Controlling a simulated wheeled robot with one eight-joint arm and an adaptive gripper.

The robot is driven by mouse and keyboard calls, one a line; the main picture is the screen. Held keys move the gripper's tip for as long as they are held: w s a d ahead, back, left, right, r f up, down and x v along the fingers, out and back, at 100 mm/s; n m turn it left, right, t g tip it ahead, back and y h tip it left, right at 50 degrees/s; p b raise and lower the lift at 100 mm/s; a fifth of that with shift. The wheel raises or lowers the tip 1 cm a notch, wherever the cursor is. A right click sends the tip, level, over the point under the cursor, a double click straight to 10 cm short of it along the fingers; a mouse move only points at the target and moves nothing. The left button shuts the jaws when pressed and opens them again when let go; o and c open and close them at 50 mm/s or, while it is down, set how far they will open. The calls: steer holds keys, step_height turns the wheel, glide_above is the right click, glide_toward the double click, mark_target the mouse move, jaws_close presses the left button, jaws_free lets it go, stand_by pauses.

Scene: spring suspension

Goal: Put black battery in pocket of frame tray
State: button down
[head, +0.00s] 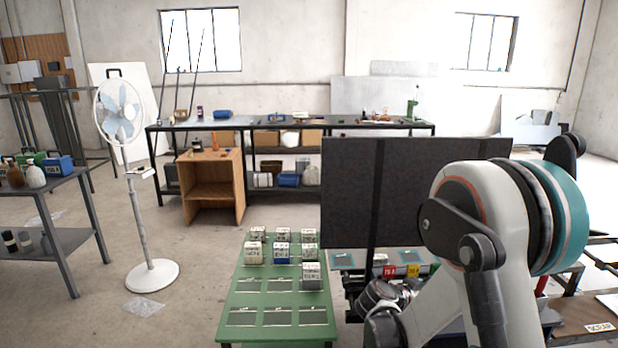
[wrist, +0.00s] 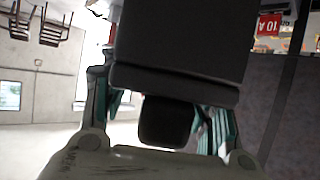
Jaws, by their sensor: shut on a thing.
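A black battery (wrist: 178,45), a dark block, fills the upper middle of the wrist view. My gripper (wrist: 165,105) is shut on it, with a teal-lined finger on each side. In the head view my wrist end (head: 385,296) is low, right of the green table; I cannot make out the fingers or the battery there. Behind it is a tray-like fixture with teal squares (head: 344,260), perhaps the frame tray, and red and yellow labels. My arm hides much of it, and I cannot make out an empty pocket.
A large dark panel (head: 410,190) stands upright behind the fixture. The green table (head: 240,300) holds several small boxes (head: 282,252) at its back and has empty marked places in front. A red "10 A" label (wrist: 270,25) shows in the wrist view. A fan (head: 140,200) stands left.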

steer(key=s+a+r+n+t+y+b, duration=0.1)
steer(key=s+a+r+n+t+y, duration=0.3)
steer(key=a+r, duration=0.5)
steer(key=shift+s+a+r+n+t+y, duration=0.3)
steer(key=shift+s+a+r+n+y, duration=0.1)
steer(key=shift+s+a+n+y, duration=1.05)
steer(key=shift+a+n, duration=0.2)
steer(key=shift+n, duration=0.05)
steer(key=shift+d, duration=0.15)
